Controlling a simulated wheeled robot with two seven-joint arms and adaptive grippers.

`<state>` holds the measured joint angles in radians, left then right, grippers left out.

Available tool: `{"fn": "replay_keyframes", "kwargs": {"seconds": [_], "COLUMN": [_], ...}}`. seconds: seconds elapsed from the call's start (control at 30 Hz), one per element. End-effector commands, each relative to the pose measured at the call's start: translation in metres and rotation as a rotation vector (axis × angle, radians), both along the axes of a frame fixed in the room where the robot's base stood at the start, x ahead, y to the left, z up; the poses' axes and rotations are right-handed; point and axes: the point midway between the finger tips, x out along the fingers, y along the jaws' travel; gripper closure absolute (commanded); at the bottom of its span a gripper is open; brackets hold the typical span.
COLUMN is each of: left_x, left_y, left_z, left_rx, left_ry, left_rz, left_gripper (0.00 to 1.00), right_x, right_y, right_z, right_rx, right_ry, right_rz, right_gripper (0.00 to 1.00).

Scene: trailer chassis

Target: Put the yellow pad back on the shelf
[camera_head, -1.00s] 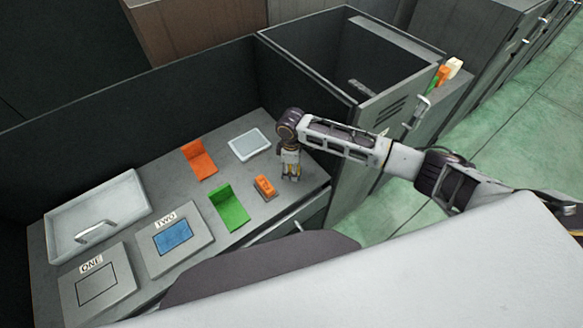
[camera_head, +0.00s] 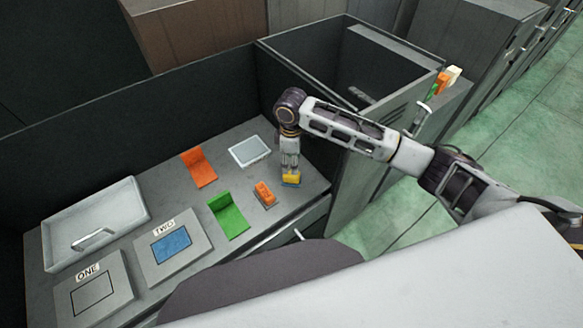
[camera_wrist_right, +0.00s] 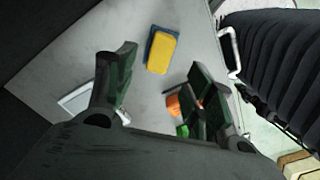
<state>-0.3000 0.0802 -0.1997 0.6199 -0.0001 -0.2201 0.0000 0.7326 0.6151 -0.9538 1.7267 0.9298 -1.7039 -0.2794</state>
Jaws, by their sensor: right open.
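The yellow pad (camera_head: 291,179) sits on the grey counter near its right end, just below my right gripper (camera_head: 290,168) in the head view. In the right wrist view the yellow pad (camera_wrist_right: 162,53) lies on a slightly larger blue piece, beyond the fingertips of my right gripper (camera_wrist_right: 160,72). The fingers are apart with nothing between them. I cannot tell for sure which surface is the shelf. My left gripper is out of view.
Coloured items (camera_head: 441,82) stand by the open grey bin (camera_head: 400,84).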

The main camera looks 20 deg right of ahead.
Motion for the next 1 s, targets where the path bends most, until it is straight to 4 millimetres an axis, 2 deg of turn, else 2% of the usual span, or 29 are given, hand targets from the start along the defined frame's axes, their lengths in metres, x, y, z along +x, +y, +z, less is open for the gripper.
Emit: {"fn": "replay_keyframes", "kwargs": {"seconds": [0.1,0.33,1.0], "left_x": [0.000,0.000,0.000], "left_y": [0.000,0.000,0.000], "left_z": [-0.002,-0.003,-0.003], "left_rx": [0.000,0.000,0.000], "left_ry": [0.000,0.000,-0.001], "left_rz": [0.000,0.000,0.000], "left_gripper": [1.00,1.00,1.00], "right_x": [0.000,0.000,0.000], "right_y": [0.000,0.000,0.000], "right_z": [0.015,0.032,0.034], "right_rx": [-0.001,0.000,0.000], "right_ry": [-0.002,0.000,0.000], "right_rz": [0.000,0.000,0.000], "right_gripper": [0.47,0.47,0.47]}}
